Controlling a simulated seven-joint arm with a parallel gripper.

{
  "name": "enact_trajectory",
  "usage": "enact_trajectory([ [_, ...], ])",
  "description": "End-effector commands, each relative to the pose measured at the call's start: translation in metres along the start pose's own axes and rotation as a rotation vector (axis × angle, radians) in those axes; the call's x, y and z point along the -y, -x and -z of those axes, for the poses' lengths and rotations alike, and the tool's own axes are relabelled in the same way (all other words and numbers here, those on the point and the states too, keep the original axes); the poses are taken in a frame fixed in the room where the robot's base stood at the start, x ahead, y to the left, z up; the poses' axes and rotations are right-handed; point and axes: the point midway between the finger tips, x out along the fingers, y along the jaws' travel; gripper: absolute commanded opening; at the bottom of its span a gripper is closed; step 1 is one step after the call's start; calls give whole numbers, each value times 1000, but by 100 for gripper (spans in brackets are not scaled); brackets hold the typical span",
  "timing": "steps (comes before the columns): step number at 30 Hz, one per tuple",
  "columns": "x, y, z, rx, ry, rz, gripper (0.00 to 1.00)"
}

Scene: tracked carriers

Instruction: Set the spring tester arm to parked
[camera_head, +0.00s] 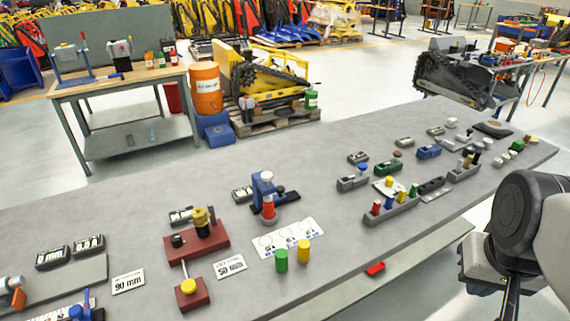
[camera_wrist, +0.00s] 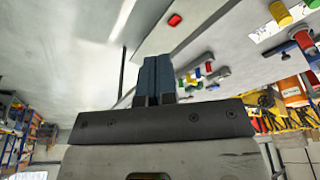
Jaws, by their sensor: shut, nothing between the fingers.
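No part is clearly marked as the spring tester, so I cannot tell for certain which it is. A blue upright device (camera_head: 264,187) with a red cylinder (camera_head: 268,208) under it stands mid-bench. Left of it, a dark red base (camera_head: 196,248) carries a brass-and-black cylinder (camera_head: 202,221) and a black knob. A thin rod runs from this base to a yellow knob (camera_head: 187,286) over a smaller red block (camera_head: 192,298). In the wrist view my gripper (camera_wrist: 154,62) has its fingers together, empty, away from the bench items. My wrist is at the head view's right edge.
A white card (camera_head: 287,238) lies near green (camera_head: 281,261) and yellow (camera_head: 303,251) cylinders. Several small fixtures and a grey peg rack (camera_head: 391,208) crowd the bench's right half. The bench between middle and right is fairly clear.

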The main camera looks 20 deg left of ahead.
Motion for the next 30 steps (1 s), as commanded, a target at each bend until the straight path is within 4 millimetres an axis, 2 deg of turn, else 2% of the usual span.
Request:
enact_trajectory([
  [10, 0, 0, 0, 0, 0, 0, 0],
  [16, 1, 0, 3, 2, -7, 1, 31],
  [21, 7, 1, 17, 9, -38, 5, 57],
  [26, 18, 0, 42, 22, -95, 10, 57],
  [30, 32, -2, 69, 37, -161, 15, 57],
])
